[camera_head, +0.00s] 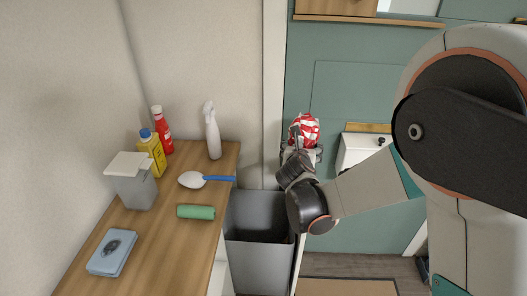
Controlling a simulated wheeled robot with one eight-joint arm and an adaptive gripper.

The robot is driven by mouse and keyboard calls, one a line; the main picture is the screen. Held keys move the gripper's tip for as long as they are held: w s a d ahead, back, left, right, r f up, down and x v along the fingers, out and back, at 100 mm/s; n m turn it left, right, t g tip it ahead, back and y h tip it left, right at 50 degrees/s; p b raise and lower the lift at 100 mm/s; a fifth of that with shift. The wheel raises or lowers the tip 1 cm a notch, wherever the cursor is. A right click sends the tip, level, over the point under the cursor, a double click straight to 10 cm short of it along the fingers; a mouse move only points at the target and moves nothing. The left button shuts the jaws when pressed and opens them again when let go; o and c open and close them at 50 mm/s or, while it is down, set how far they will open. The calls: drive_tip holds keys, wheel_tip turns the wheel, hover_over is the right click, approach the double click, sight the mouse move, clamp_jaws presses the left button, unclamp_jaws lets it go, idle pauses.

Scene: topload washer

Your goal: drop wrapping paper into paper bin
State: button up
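The wrapping paper (304,129) is a crumpled red and white wad. It shows at the end of my gripper (302,146), raised above and beyond the bin's right side. The gripper's fingers appear to be around it; part of the fingers is hidden by the wrist. A grey open-topped bin (260,262) stands on the floor to the right of the wooden counter.
The wooden counter (178,249) at left carries a white spray bottle (213,135), red bottle (163,131), yellow bottle (152,153), grey lidded container (135,184), blue-handled brush (205,179), green roll (196,212) and blue packet (112,252). A white box (360,151) is behind my arm.

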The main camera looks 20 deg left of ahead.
drive_tip(key=s+a+f+n+y, duration=0.1)
drive_tip(key=a+f+n+y, duration=0.15)
drive_tip(key=a, duration=1.05)
wheel_tip(320, 180, down, 6)
drive_tip(key=b, duration=0.3)
drive_tip(key=shift+s+f+m+b, duration=0.15)
drive_tip(key=shift+f+m+b, duration=0.1)
drive_tip(key=shift+m+b, duration=0.1)
drive_tip(key=shift+a+h, duration=0.1)
drive_tip(key=shift+h, duration=0.15)
drive_tip(key=o, duration=1)
drive_tip(key=shift+c, duration=0.2)
drive_tip(key=v, duration=1.2)
drive_tip(key=shift+r, duration=0.15)
